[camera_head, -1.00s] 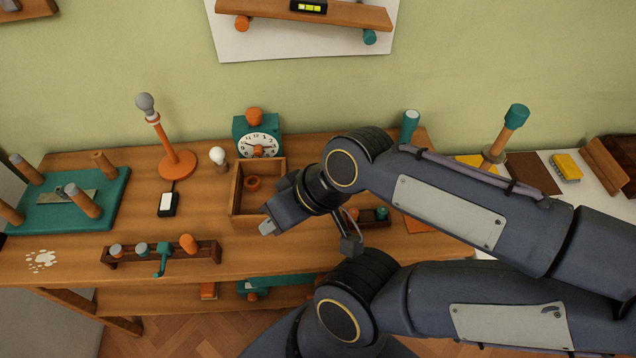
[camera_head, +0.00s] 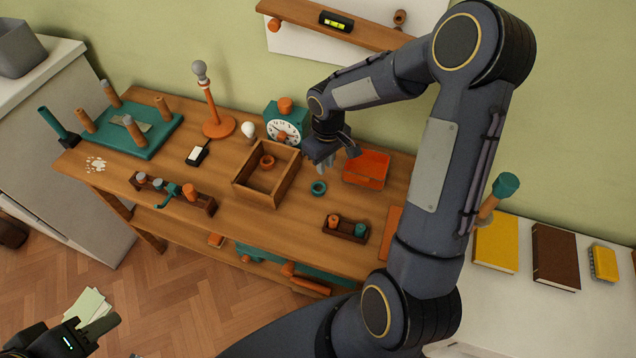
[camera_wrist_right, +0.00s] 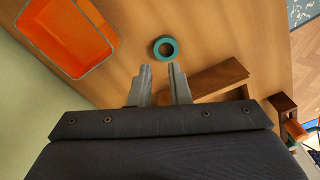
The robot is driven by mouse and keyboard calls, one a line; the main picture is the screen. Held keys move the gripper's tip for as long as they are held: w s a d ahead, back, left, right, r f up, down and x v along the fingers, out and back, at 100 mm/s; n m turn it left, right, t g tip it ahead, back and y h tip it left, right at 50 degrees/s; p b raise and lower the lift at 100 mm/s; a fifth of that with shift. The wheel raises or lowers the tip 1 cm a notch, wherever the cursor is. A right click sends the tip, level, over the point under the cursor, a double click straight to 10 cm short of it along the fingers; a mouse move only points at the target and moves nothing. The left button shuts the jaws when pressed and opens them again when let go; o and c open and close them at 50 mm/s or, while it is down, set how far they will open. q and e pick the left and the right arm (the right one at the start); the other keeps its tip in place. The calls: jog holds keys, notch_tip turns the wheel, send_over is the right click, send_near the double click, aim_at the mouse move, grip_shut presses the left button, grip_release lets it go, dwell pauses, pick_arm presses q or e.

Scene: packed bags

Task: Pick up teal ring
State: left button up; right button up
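The teal ring (camera_head: 319,188) lies flat on the wooden workbench, just right of the open wooden box. In the right wrist view the ring (camera_wrist_right: 165,48) is just beyond my fingertips, in line with the gap between them. My right gripper (camera_wrist_right: 161,70) is open and empty, its two grey fingers apart. In the head view my right gripper (camera_head: 338,160) hangs above the bench, over the area behind the ring. My left gripper (camera_head: 98,328) is low at the bottom left, away from the bench; its fingers are not clear.
The wooden box (camera_head: 268,174) holds an orange ring (camera_head: 267,162). An orange tray (camera_head: 366,170) stands right of the teal ring. A small wooden rack (camera_head: 346,229) is in front of it. The teal clock (camera_head: 287,122) stands behind the box.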

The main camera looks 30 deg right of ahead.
send_over(322, 184)
jog(key=f, duration=0.4)
jog(key=shift+s+f, duration=0.25)
jog(key=shift+s, duration=0.1)
jog(key=f, duration=0.2)
jog(key=f+p, duration=0.1)
jog(key=f, duration=0.2)
jog(key=shift+w+f+p, duration=0.35)
jog(key=shift+w+f, duration=0.05)
grip_shut()
